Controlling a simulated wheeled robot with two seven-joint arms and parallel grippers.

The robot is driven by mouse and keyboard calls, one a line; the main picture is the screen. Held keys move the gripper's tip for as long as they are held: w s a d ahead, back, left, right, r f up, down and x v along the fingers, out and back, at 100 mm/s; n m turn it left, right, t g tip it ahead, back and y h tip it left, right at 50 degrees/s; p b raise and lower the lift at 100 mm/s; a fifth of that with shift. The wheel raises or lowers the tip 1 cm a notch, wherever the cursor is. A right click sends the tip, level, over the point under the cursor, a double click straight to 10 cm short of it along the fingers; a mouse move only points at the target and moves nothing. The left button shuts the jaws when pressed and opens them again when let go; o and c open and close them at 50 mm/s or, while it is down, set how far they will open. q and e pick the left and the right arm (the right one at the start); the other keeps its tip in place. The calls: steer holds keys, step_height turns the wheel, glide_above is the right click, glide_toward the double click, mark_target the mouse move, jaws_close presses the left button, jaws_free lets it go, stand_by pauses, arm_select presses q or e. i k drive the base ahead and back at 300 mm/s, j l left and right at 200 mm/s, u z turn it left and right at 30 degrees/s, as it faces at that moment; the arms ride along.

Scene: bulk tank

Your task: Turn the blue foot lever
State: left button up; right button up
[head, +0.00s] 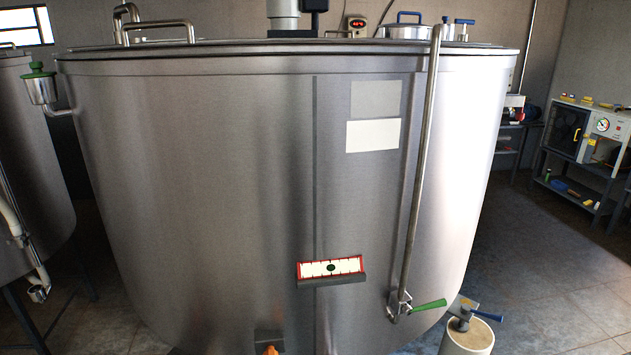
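A blue lever (487,317) is low at the right front of the big steel tank. It sticks out to the right, roughly level, from a grey metal fitting (462,322) on a cream cylinder (468,338). The cylinder's lower part is cut off by the bottom edge of the picture. Another small blue handle (465,21) is on top of the tank at the back right. I cannot tell for certain which one is the foot lever, but the low one is near the floor. Neither of my grippers is in the head view.
The steel tank (220,200) fills the middle. A green lever (430,305) sits at the foot of its vertical pipe (420,165), close to the cream cylinder. A level gauge (331,268) and an orange part (270,349) are on its front. Floor (560,300) at right is clear.

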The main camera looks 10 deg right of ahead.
mark_target(489, 316)
steer(key=z, duration=1.4)
steer(key=i+l, duration=0.55)
steer(key=i+l+u, duration=0.1)
steer(key=i+l, duration=0.5)
steer(key=l, duration=0.15)
steer(key=i+l, duration=0.55)
steer(key=l+u, duration=0.05)
steer(key=l, duration=0.05)
